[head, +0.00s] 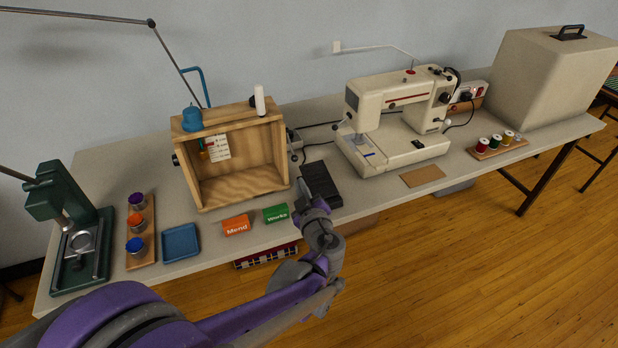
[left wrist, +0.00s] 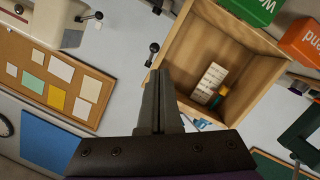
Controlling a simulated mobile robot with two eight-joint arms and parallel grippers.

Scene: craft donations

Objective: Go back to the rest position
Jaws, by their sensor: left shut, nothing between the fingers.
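My left gripper (head: 302,186) is raised over the front of the table, between the open wooden box (head: 238,193) and the black foot pedal (head: 331,185). Its fingers are together with nothing between them. They also show shut in the left wrist view (left wrist: 157,76), pointing up in the picture, with the wooden box (left wrist: 196,38) beyond them. My purple arm comes in from the bottom left, in front of the table edge. My right gripper is in neither view.
Orange "Mend" (head: 236,226) and green "Works" (head: 277,213) signs stand at the table's front edge, close to my arm. A blue tray (head: 180,241), spool rack (head: 150,250) and green press (head: 97,245) are left; a sewing machine (head: 390,112) is right.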

